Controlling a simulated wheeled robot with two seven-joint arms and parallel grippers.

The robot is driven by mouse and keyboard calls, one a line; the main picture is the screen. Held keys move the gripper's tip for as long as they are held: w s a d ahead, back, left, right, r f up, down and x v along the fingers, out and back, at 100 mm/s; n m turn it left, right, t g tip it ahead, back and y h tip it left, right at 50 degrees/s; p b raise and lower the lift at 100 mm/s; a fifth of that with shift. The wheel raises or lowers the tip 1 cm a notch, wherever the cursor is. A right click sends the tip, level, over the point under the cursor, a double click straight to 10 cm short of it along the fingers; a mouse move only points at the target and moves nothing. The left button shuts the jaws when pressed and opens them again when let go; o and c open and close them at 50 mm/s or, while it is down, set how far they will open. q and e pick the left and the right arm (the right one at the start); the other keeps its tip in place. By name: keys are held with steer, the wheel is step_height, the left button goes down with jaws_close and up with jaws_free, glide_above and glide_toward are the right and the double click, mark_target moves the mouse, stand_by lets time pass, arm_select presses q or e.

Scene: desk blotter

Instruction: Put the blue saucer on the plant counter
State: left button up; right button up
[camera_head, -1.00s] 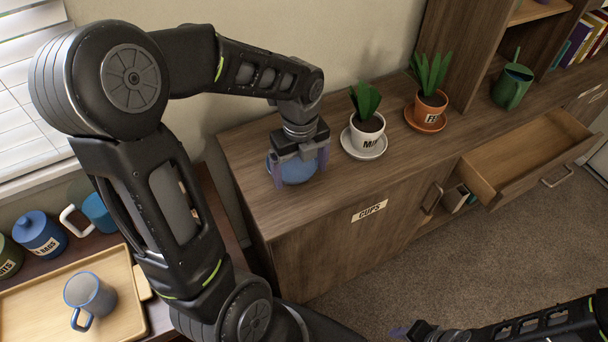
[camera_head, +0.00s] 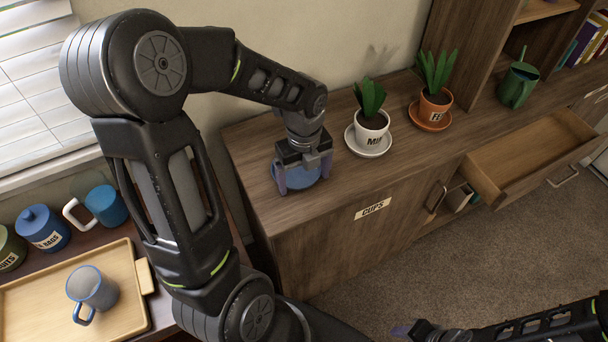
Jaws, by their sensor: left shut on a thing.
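The blue saucer (camera_head: 300,178) is at the left part of the wooden plant counter (camera_head: 330,195), left of the white potted plant. My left gripper (camera_head: 303,178) points down over it and is shut on it, with its purple fingers at the saucer's sides. The saucer is at or very near the counter top; I cannot tell whether it touches. The gripper hides part of the saucer. My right gripper (camera_head: 400,330) is at the bottom edge, low over the carpet, and its jaws are too small to judge.
A white pot on a white saucer (camera_head: 368,147) and a terracotta pot on its saucer (camera_head: 430,120) stand right of my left gripper. A green watering can (camera_head: 517,84) is farther right. An open drawer (camera_head: 530,155) juts out. A tray (camera_head: 120,325) with a mug (camera_head: 92,288) is lower left.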

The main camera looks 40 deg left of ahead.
arm_select(q)
steer(key=o, duration=1.2)
step_height(320, 180, up, 12)
steer(key=shift+r+p, duration=0.15)
steer(key=shift+p, duration=0.45)
